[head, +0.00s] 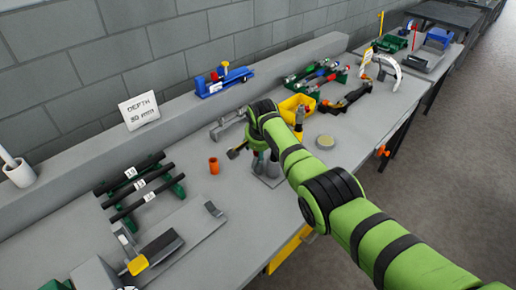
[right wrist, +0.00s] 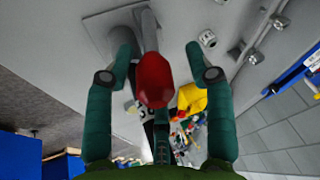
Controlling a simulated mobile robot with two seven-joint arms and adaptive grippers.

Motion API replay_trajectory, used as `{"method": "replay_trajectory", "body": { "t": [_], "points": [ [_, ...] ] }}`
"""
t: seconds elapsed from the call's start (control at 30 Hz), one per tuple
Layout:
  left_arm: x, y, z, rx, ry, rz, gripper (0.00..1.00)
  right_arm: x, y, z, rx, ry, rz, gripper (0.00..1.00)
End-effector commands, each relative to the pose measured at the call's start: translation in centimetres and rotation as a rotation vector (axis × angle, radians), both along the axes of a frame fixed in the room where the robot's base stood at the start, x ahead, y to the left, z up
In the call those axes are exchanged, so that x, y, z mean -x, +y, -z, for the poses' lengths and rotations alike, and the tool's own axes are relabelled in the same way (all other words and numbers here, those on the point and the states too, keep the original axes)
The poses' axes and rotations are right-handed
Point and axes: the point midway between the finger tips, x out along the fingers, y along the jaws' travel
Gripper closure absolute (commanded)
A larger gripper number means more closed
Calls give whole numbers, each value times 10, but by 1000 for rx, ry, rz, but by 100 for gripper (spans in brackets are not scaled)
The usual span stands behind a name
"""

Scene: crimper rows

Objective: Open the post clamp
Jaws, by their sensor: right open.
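The post clamp appears to be the fixture under my right gripper. Its grey base plate (head: 270,179) shows below the fingers in the head view, and the plate (right wrist: 97,28) also shows at the upper left of the right wrist view. A grey arm or post (right wrist: 150,28) runs to a rounded red handle end (right wrist: 153,80). My right gripper (head: 264,166) points down over the fixture. In the right wrist view its green fingers (right wrist: 160,62) are spread, with the red end between them and a visible gap on each side. My arm hides much of the clamp. My left gripper is out of view.
An orange cup (head: 213,165) stands left of the gripper. A grey bar (head: 228,123) lies behind. Racked black rods (head: 135,175) are at left.

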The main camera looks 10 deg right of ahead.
Motion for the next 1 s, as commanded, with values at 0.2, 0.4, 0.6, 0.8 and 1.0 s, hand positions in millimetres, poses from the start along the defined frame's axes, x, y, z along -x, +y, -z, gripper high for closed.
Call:
{"method": "replay_trajectory", "body": {
  "t": [0.2,0.4,0.6,0.8,1.0],
  "points": [
    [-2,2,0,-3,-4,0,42,3,1,-5,-2,1,0,46],
    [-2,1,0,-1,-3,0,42,10,0,-21,-1,0,1,46],
    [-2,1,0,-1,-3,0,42,22,1,-52,-1,-3,0,46],
    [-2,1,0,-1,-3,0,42,36,2,-85,-1,-3,-2,46],
    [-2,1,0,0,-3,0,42,45,2,-106,0,-1,-1,46]
  ]
}}
